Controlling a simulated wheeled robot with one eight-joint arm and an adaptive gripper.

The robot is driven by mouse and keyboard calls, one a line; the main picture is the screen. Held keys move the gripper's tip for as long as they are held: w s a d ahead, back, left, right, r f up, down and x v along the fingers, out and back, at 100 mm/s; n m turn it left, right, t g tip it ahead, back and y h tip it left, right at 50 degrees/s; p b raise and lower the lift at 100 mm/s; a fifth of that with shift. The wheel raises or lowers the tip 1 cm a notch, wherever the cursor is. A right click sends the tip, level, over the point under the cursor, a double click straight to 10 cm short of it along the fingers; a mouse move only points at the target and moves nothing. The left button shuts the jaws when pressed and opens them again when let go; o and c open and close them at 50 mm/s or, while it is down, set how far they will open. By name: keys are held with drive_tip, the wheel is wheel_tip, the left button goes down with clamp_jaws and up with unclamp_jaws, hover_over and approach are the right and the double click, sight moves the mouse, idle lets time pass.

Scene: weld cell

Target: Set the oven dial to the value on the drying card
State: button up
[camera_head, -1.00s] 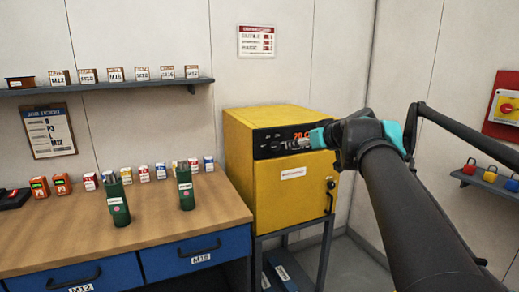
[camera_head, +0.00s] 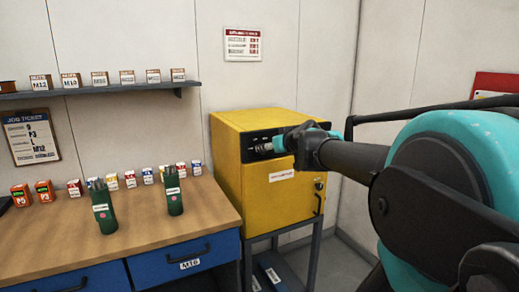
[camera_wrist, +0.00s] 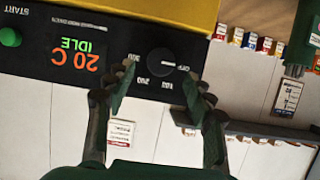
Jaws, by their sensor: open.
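The yellow oven (camera_head: 265,190) stands right of the bench with its door shut. Its black round dial (camera_wrist: 161,62) is near the middle of the inverted wrist view, with OFF and number marks around it. The oven display (camera_wrist: 76,55) reads 20 C and IDLE. My gripper (camera_wrist: 158,80) is open, with a finger to each side of the dial; I cannot tell whether they touch it. In the head view my gripper (camera_head: 277,146) is at the oven's control panel and hides the dial. A red-headed card (camera_head: 243,44) hangs on the wall above; its lines are too small to read surely.
A green START button (camera_wrist: 10,37) is on the same panel. The wooden bench (camera_head: 150,225) holds two green rod holders and several small boxes. A shelf (camera_head: 110,88) with labelled boxes and a job ticket (camera_head: 31,137) are on the wall. The oven door handle (camera_head: 318,200) sticks out.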

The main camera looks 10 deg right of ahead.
drive_tip(key=shift+x, duration=2)
drive_tip(key=shift+c, duration=0.6)
drive_tip(key=c, duration=1)
drive_tip(key=shift+d, duration=0.1)
drive_tip(key=m+y, duration=0.1)
drive_tip(key=m, duration=0.1)
drive_tip(key=m+y, duration=0.2)
drive_tip(key=m, duration=0.1)
drive_tip(key=m+y, duration=0.2)
drive_tip(key=m, duration=0.1)
drive_tip(key=shift+w+d+f, duration=0.15)
drive_tip(key=shift+d+f, duration=0.1)
drive_tip(key=shift+d, duration=0.1)
drive_tip(key=shift+y, duration=0.3)
